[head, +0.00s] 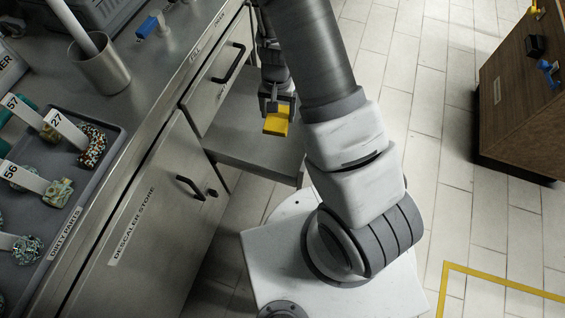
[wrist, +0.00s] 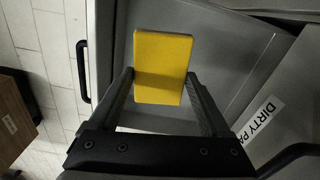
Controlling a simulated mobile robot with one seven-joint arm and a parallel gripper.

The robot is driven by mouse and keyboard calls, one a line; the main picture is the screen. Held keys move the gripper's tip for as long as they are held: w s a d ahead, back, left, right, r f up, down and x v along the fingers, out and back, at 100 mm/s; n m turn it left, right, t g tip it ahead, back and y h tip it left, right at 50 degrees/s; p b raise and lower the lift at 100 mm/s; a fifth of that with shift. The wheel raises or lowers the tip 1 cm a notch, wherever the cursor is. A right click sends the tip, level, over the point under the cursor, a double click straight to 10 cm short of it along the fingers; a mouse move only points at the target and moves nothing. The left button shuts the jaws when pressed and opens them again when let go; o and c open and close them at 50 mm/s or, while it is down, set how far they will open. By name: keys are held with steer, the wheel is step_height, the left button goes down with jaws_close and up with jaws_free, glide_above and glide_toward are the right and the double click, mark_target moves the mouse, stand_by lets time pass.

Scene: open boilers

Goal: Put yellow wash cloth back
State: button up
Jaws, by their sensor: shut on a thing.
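My gripper (head: 279,106) is shut on a yellow block-like wash cloth (head: 276,122). The yellow wash cloth shows in the wrist view (wrist: 163,62) between the two black fingers of my gripper (wrist: 160,95). In the head view it hangs above an open grey drawer (head: 262,150) that sticks out from the steel counter. The wrist view shows grey drawer surfaces (wrist: 222,48) behind the cloth. I cannot tell whether the cloth touches anything but the fingers.
A cabinet door labelled descaler store (head: 150,215) stands left of my base. A tray of tagged parts (head: 62,212) and a metal cup (head: 101,68) rest on the counter. A wooden cabinet (head: 518,95) stands at the right. Tiled floor (head: 425,130) between is clear.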

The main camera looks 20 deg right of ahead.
steer(key=m+b, duration=0.2)
steer(key=b, duration=0.3)
glide_toward(283, 154)
step_height(283, 154, down, 6)
steer(key=b, duration=0.4)
steer(key=shift+f+b, duration=0.1)
steer(key=shift+b, duration=0.3)
steer(key=o, duration=1.3)
steer(key=shift+c, duration=0.2)
